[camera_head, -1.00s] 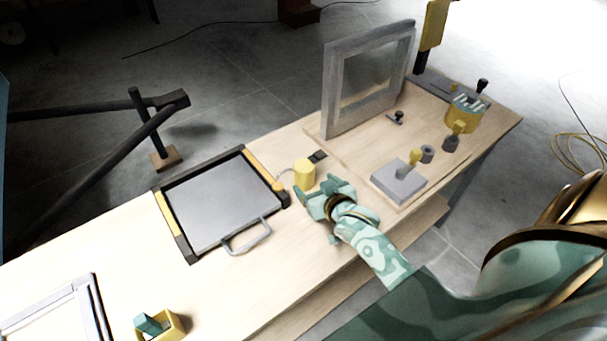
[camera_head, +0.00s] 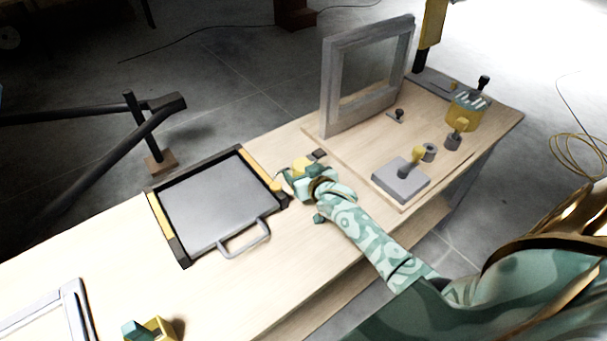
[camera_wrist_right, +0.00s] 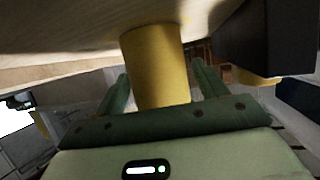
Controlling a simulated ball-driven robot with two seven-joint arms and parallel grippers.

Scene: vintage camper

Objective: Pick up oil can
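The oil can, a small yellow cylinder (camera_head: 301,164), stands on the pale wooden bench just right of the flat grey panel. My right gripper (camera_head: 296,176) is at it and hides its lower part in the head view. In the right wrist view the yellow can (camera_wrist_right: 155,62) lies between the two green fingers of my right gripper (camera_wrist_right: 162,78). The fingers are spread on either side of it, with a narrow gap at the left finger. Contact on the right side is hard to tell. My left gripper is not in view.
The grey panel (camera_head: 215,203) with dark rim and handle lies left of the can. A small dark block (camera_head: 319,153) is close behind it. To the right stand a grey frame (camera_head: 327,92), a grey block with yellow knob (camera_head: 400,185) and a yellow cup (camera_head: 466,112).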

